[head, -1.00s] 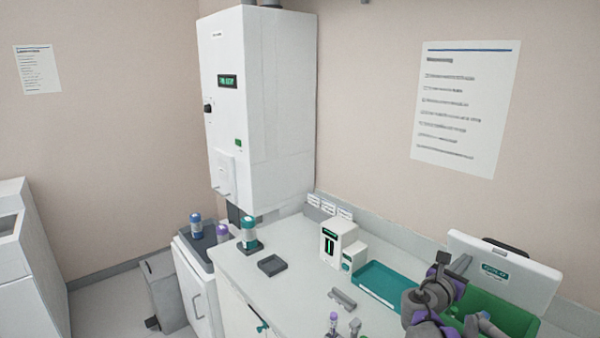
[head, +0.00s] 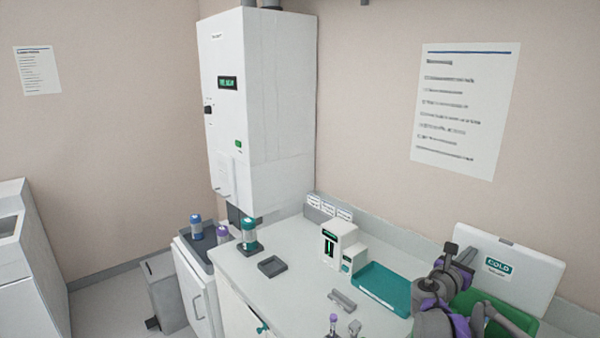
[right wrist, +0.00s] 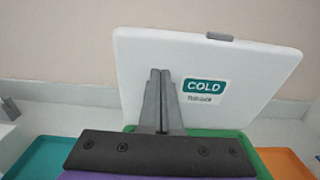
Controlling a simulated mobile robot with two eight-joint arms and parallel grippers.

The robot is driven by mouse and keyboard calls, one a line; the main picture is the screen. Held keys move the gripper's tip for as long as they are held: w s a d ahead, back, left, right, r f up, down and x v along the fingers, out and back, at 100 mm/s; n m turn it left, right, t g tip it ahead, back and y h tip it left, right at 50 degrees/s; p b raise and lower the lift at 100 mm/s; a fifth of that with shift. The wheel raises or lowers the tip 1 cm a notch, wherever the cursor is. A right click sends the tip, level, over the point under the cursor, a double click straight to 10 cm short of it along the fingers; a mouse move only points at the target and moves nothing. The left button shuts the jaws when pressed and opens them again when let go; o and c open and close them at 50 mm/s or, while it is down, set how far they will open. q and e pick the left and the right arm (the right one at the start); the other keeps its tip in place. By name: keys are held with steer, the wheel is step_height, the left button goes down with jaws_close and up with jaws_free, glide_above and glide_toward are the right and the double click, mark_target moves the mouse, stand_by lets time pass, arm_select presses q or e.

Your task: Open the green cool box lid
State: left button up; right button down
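The green cool box (head: 522,318) stands at the right end of the counter, partly hidden by my right arm. Its white lid (head: 530,270) is raised and stands up at the back of the box, with a green COLD label facing me. The lid also fills the middle of the right wrist view (right wrist: 255,65), and the green box rim (right wrist: 205,133) shows below it. My right gripper (head: 450,248) is in front of the lid. In the wrist view its fingers (right wrist: 160,75) are together with nothing seen between them; contact with the lid is unclear.
A teal tray (head: 385,287) lies left of the box, beside a small white device (head: 338,243). An orange surface (right wrist: 285,162) shows right of the box. The wall is close behind.

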stand_by(0.3)
steer(key=v, duration=0.8)
steer(key=shift+s+a+r+b, duration=0.15)
steer(key=shift+s+a+b, duration=0.05)
steer(key=shift+s+b, duration=0.1)
stand_by(0.6)
